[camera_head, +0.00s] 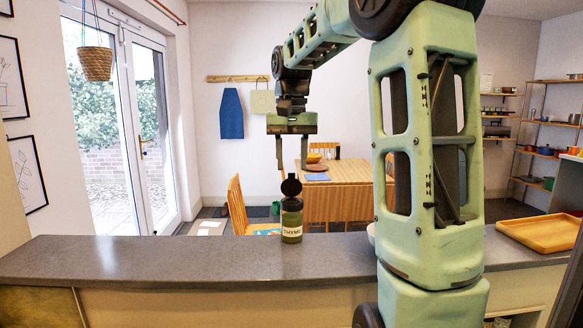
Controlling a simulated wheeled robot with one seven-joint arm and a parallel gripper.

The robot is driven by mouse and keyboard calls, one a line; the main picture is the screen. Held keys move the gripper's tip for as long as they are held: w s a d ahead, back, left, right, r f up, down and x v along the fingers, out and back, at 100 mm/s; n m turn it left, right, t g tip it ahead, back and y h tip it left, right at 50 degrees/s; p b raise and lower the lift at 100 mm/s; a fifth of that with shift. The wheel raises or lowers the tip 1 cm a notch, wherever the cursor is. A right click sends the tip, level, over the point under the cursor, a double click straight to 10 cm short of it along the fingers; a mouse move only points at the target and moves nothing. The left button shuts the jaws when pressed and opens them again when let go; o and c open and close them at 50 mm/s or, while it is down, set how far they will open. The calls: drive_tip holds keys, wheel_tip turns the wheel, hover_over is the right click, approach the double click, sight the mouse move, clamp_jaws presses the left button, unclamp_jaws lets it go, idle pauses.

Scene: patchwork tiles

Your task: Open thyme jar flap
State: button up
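The thyme jar (291,220) stands upright on the grey counter (180,262). It is dark green with a white label reading THYME and a black cap. Its round black flap (291,187) stands up above the cap, so it looks raised open. My gripper (291,168) points down above the jar, its two fingers spread apart with nothing between them. The fingertips are a little above the flap in the picture; the exact depth gap cannot be told.
An orange tray (541,232) lies on the counter at the right. A bowl (371,232) is mostly hidden behind my arm. The counter left of the jar is clear. Beyond it stand a wooden table (340,190) and chairs.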

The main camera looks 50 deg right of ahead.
drive_tip(key=shift+f, duration=1.05)
clamp_jaws()
drive_tip(key=shift+r, duration=0.1)
